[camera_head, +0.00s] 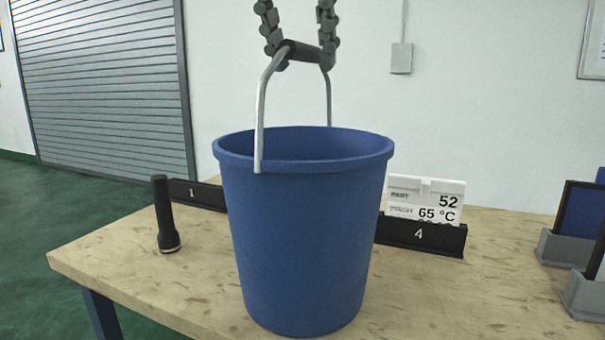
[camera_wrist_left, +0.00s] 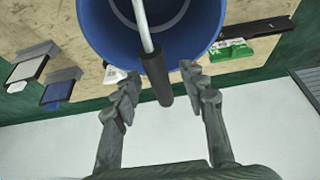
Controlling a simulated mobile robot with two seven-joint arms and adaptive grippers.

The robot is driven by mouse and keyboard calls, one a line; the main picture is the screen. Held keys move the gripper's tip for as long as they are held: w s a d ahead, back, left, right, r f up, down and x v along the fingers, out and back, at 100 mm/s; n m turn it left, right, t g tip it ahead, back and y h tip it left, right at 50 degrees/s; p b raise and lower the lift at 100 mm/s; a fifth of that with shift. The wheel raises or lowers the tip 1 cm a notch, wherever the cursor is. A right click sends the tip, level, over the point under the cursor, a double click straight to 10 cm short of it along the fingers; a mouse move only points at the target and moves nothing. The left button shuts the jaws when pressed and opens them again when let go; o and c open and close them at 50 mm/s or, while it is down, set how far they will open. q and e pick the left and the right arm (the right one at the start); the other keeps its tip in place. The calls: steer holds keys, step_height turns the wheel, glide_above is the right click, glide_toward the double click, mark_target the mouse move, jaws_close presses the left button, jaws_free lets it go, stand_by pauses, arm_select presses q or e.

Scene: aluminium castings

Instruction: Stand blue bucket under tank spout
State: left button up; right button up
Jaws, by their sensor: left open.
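The blue bucket (camera_head: 305,235) stands upright on the wooden table, its wire handle (camera_head: 262,110) raised. The handle's dark grip (camera_head: 301,51) is at the top, and it also shows in the left wrist view (camera_wrist_left: 157,80). My left gripper (camera_head: 300,58) is at the grip from above, one finger on each side. In the left wrist view its fingers (camera_wrist_left: 156,88) are open, with visible gaps beside the grip. The bucket looks empty in the part of its inside that shows. No tank or spout is in view. My right gripper is not in view.
A black flashlight (camera_head: 167,215) stands left of the bucket, by a black holder marked 1 (camera_head: 195,194). A holder marked 4 (camera_head: 420,236) with a white card is at right. Grey stands with blue panels (camera_head: 565,247) are far right. A green box (camera_wrist_left: 232,50) lies behind the bucket.

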arm_select(q)
steer(key=shift+w+d+f, duration=0.1)
steer(key=shift+w+f, duration=0.15)
steer(key=shift+f, duration=0.3)
jaws_close()
